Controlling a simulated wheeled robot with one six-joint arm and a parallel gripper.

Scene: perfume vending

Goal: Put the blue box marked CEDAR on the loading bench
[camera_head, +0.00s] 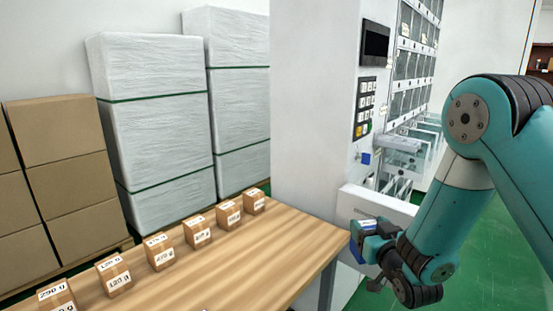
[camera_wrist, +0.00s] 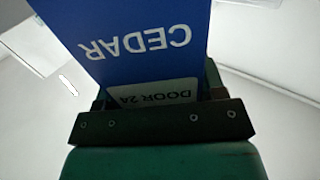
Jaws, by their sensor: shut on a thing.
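My gripper (camera_head: 383,232) is shut on the blue box (camera_head: 371,246), just past the right end of the wooden bench (camera_head: 285,255) in the head view. In the wrist view the blue box (camera_wrist: 125,25) fills the upper middle; its word CEDAR reads upside down. A white label on it reads DOOR 2A, also upside down. The dark gripper edge (camera_wrist: 160,123) crosses in front of the box's near end. The box is apart from the bench top as far as I can see. The fingertips are partly hidden.
Several small brown cartons with gram labels, one of them here (camera_head: 159,252), stand in a row along the bench's back side. Its front strip is clear. A white machine (camera_head: 315,100) with a keypad (camera_head: 364,108) stands behind. Wrapped stacks (camera_head: 155,110) and large cartons (camera_head: 60,140) line the wall.

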